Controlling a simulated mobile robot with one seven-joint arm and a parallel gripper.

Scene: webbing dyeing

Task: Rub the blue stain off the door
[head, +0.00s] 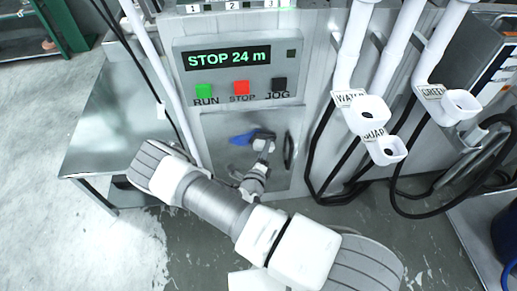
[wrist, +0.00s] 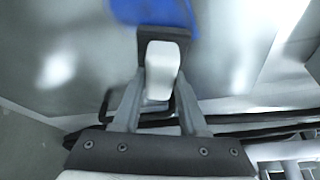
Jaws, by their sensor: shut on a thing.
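The door (head: 222,122) is a shiny metal panel in the machine's front, below the buttons. A blue stain (head: 241,138) lies on its upper middle; part of it also shows at the top of the wrist view (wrist: 153,12). My gripper (head: 260,153) is in front of the door, just right of and below the stain. In the wrist view my gripper (wrist: 160,88) is shut on the white handle (wrist: 160,62) of a dark pad (wrist: 172,36). The pad overlaps the stain's lower edge there. I cannot tell whether the pad touches the door.
A dark door handle (head: 289,150) is on the door's right side. Above are green, red and black buttons (head: 241,87) and a display (head: 226,57). White pipes with labelled funnels (head: 367,113) and black hoses are at right. A metal table (head: 110,125) stands at left.

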